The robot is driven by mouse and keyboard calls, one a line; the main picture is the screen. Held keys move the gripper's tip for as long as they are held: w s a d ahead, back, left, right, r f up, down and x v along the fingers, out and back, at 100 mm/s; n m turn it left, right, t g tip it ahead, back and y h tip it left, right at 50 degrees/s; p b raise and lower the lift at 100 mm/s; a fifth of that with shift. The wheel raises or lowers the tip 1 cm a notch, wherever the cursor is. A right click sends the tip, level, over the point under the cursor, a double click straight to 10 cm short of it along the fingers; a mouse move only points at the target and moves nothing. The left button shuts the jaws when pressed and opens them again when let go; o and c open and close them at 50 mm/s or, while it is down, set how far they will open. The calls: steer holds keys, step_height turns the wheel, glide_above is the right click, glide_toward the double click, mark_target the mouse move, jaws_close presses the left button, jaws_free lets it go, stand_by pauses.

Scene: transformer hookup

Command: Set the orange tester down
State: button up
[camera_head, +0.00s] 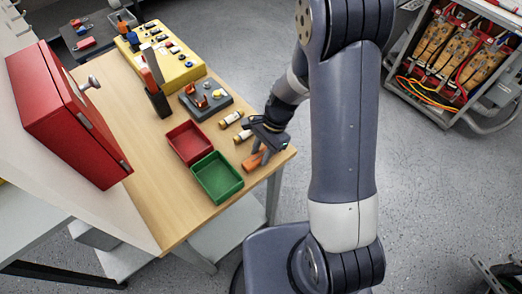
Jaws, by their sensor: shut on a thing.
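The orange tester (253,160) is at the right edge of the wooden table, just right of the green tray. My gripper (258,146) is above it, with its fingers pointing down and shut on it. The fingers hide part of the tester. I cannot tell whether the tester touches the tabletop or hangs slightly above it.
Close by are a green tray (237,190), a red tray (172,139) and two pale cylinders (231,118). A grey block with knobs (188,106), a yellow panel (177,73) and a red cabinet (62,115) stand farther off. The table (160,205) is bare at front left.

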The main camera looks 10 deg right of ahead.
steer(key=shift+f, duration=0.1)
steer(key=o, duration=0.5)
steer(key=shift+f, duration=0.1)
steer(key=o, duration=0.5)
steer(key=shift+c, duration=0.2)
